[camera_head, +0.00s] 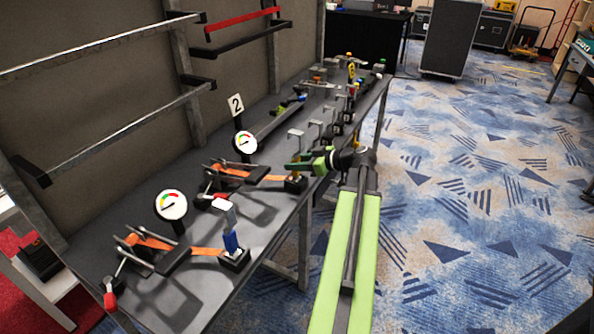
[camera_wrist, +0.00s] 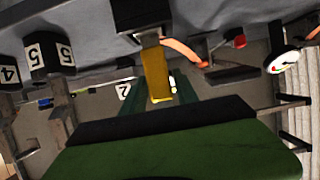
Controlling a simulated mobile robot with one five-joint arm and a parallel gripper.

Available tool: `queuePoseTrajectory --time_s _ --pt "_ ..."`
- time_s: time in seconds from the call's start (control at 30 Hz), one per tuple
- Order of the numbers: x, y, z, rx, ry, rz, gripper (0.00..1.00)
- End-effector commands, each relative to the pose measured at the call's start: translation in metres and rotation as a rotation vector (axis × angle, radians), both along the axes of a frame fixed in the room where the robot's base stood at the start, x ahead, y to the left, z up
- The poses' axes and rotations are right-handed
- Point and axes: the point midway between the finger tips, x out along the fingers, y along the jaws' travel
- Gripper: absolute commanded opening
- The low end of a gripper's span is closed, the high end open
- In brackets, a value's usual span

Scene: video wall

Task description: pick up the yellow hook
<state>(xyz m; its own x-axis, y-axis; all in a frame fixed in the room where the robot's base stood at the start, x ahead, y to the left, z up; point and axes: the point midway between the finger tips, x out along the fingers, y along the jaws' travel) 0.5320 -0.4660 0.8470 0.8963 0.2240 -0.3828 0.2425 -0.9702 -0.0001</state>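The yellow hook (camera_head: 296,172) stands upright in a black base (camera_head: 296,186) near the front edge of the grey table. My green gripper (camera_head: 306,163) is at the hook's upper part, reaching in from the right, and hides some of it. In the wrist view, which is turned over, the yellow hook (camera_wrist: 156,74) hangs from its black base (camera_wrist: 140,16). The dark green fingers of my gripper (camera_wrist: 155,97) show on either side of the hook's end, apart from each other. I cannot tell whether either finger touches the hook.
A blue hook (camera_head: 231,242) in a black base stands nearer on the table (camera_head: 262,226). Dial gauges (camera_head: 171,205) and orange-strapped clamps stand behind. Several grey hooks (camera_head: 317,124) stand farther along the row. The carpet (camera_head: 450,220) to the right is clear.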

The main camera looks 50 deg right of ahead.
Motion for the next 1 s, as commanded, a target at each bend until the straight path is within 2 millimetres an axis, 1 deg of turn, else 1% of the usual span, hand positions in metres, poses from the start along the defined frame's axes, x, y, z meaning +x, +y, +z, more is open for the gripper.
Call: queuePoseTrajectory --time_s 0.03,0.2,0.23,0.27,0.6,0.73,0.87,1.0 --pt "0.0 0.0 0.0 0.0 0.0 0.0 0.28" --pt "0.0 0.0 0.0 0.0 0.0 0.0 0.06" --pt "0.0 0.0 0.0 0.0 0.0 0.0 0.02" --pt "0.0 0.0 0.0 0.0 0.0 -0.001 0.0" --pt "-0.001 -0.001 0.0 0.0 -0.001 -0.001 0.0" --pt "-0.001 -0.001 0.005 0.0 -0.001 -0.002 0.0" --pt "-0.001 -0.001 0.018 0.0 -0.001 -0.002 0.0" --pt "-0.001 -0.001 0.041 0.0 -0.001 -0.002 0.0"
